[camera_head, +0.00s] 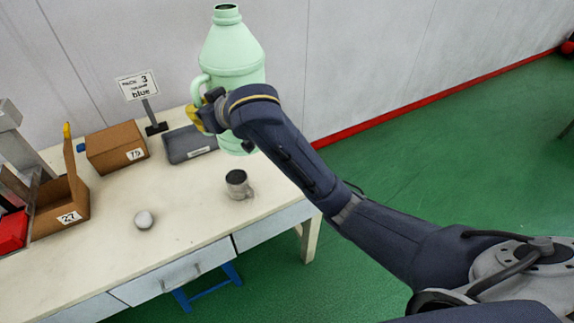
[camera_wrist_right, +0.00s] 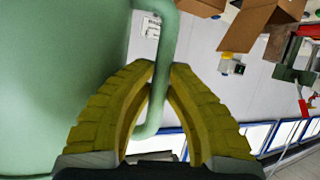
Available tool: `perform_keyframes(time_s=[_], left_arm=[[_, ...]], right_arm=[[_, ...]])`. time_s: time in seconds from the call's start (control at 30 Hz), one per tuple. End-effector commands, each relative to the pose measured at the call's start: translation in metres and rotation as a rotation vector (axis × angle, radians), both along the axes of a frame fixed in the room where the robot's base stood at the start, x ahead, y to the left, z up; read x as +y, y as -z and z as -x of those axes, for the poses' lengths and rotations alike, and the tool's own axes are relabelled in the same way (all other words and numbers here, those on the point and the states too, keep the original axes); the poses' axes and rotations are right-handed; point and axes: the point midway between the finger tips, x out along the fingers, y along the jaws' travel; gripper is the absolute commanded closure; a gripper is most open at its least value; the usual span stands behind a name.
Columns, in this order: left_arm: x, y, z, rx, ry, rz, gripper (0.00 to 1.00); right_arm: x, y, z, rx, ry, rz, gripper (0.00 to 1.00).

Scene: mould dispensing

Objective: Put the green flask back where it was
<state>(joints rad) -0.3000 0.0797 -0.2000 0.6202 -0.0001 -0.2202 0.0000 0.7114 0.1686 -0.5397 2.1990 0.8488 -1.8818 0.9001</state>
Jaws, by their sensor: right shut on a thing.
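The green flask (camera_head: 232,52) is a large pale green jug with a side handle, upright at the back right of the table in the head view. My right gripper (camera_head: 203,114) is shut on its handle from the left side. In the right wrist view the yellow fingers (camera_wrist_right: 157,90) close around the green handle (camera_wrist_right: 163,60), and the flask's body (camera_wrist_right: 55,70) fills the left. The arm hides part of the flask's lower body. I cannot tell whether its base touches the table. My left gripper is not in view.
A dark mug (camera_head: 238,186) and a pale round object (camera_head: 143,219) stand nearer. Cardboard boxes (camera_head: 112,146) are at left. The front-middle tabletop is mostly clear.

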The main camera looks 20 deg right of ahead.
Motion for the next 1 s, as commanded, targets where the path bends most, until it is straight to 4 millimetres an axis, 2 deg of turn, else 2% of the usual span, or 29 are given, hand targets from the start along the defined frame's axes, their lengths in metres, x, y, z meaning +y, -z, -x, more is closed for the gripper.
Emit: perform_keyframes(time_s=[0.1, 0.23, 0.4, 0.5, 0.6, 0.77, 0.87, 1.0], left_arm=[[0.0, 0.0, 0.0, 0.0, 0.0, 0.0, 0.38], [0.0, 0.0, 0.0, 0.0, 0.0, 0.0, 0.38], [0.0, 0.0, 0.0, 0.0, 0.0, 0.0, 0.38], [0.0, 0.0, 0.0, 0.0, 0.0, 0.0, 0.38], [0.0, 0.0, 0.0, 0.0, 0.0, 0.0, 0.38], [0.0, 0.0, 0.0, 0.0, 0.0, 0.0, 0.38], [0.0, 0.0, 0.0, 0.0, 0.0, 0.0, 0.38], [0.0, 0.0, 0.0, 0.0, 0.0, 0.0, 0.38]], right_arm=[[-0.034, -0.015, -0.026, 0.0, 0.087, -0.003, 1.0], [-0.07, -0.022, -0.048, 0.004, 0.172, -0.003, 1.0], [-0.109, -0.02, -0.066, 0.011, 0.259, -0.003, 1.0], [-0.126, -0.014, -0.071, 0.013, 0.294, -0.002, 1.0], [-0.137, -0.008, -0.074, 0.014, 0.318, -0.002, 1.0], [-0.144, 0.006, -0.074, 0.02, 0.332, -0.004, 1.0], [-0.145, 0.018, -0.074, 0.026, 0.335, -0.005, 1.0], [-0.145, 0.044, -0.074, 0.029, 0.334, -0.003, 1.0]])
